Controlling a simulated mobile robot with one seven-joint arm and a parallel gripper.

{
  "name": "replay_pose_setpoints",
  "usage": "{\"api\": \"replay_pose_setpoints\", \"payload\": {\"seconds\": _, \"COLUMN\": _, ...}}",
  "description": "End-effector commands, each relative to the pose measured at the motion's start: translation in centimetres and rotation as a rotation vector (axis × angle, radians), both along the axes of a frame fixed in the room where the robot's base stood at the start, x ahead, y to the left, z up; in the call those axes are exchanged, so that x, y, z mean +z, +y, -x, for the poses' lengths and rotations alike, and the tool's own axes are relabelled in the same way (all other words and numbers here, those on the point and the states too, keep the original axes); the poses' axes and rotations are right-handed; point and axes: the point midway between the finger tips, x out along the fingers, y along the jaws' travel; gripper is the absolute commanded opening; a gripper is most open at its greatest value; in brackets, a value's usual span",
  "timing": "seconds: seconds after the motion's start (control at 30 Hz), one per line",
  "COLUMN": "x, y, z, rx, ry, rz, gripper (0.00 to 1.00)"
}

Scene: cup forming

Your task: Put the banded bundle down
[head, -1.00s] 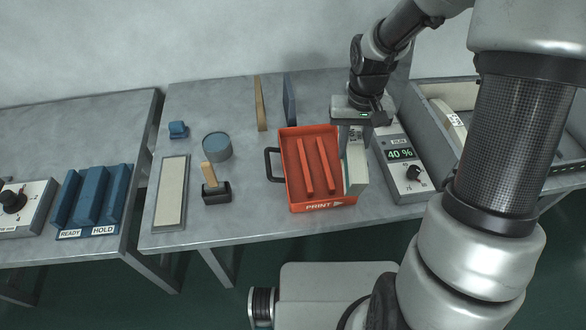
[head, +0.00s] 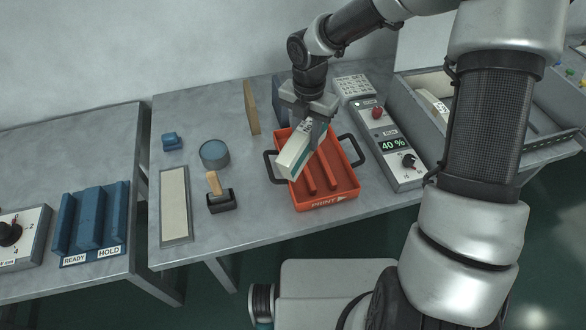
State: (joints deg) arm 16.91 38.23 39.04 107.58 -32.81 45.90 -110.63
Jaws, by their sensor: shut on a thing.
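Whether the bundle touches the tray's rim cannot be told. My gripper and the bundle hide the tray's back left corner.
A control box (head: 392,145) reading 40 % stands right of the tray, before a grey bin (head: 440,85). Left are a stamp (head: 220,194), a round tin (head: 214,154) and a pale pad (head: 174,205). A blue READY/HOLD rack (head: 95,222) is on the left table.

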Motion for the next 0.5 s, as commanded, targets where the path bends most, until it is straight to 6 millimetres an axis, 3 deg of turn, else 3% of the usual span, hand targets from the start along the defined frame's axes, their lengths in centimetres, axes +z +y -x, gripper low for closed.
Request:
{"api": "replay_pose_setpoints", "payload": {"seconds": 0.1, "x": 0.5, "y": 1.6, "z": -0.8, "rx": 0.337, "ry": -0.001, "rz": -0.003, "gripper": 0.00}}
{"api": "replay_pose_setpoints", "payload": {"seconds": 0.2, "x": 0.8, "y": 2.5, "z": -1.3, "rx": 0.557, "ry": -0.001, "rz": -0.002, "gripper": 0.00}}
{"api": "replay_pose_setpoints", "payload": {"seconds": 0.33, "x": 1.1, "y": 3.2, "z": -1.7, "rx": 0.730, "ry": -0.001, "rz": -0.001, "gripper": 0.00}}
{"api": "replay_pose_setpoints", "payload": {"seconds": 0.5, "x": 0.0, "y": 3.5, "z": -1.8, "rx": 0.801, "ry": 0.002, "rz": 0.000, "gripper": 0.00}}
